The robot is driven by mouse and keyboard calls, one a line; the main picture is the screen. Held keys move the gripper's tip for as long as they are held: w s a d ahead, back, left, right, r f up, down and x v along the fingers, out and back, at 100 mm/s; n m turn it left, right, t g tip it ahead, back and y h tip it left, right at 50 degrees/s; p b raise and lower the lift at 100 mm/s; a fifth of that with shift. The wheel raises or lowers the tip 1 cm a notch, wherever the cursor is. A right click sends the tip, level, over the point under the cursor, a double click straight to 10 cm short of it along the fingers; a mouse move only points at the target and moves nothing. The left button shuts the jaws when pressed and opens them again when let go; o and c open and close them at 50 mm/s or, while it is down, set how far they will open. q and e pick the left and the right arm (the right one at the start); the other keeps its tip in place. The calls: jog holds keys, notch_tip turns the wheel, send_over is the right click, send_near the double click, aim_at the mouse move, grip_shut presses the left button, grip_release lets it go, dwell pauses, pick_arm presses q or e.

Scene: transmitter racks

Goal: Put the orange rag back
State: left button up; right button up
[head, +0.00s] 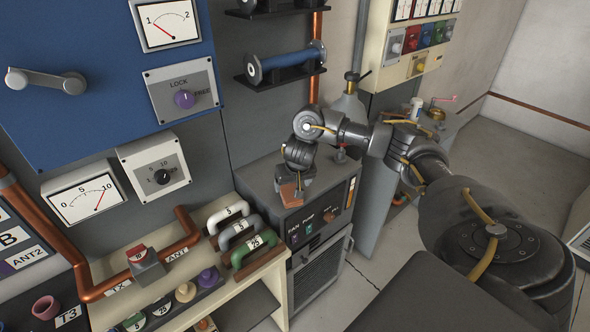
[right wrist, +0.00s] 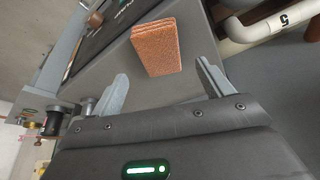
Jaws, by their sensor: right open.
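The orange rag (right wrist: 157,47) is a folded block lying on top of the grey fan and pump cabinet (head: 262,170). In the head view the rag (head: 289,197) shows small under my right gripper (head: 293,188), which covers part of it. In the right wrist view my right gripper (right wrist: 163,70) is open, with one finger on each side of the rag's near end. The jaws are not closed on it; whether the fingertips touch it cannot be told. My left gripper is not in view.
A cream shelf (head: 273,275) with coloured numbered handles (head: 251,247) stands left of the cabinet. A copper pipe (head: 140,265) and a blue panel (head: 90,70) are further left. A grey cylinder (head: 348,106) stands behind my right arm. Bare floor lies at right.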

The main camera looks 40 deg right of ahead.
jog(key=p+v, duration=0.2)
jog(key=v, duration=0.3)
jog(key=shift+s+r, duration=0.15)
jog(key=shift+r, duration=0.2)
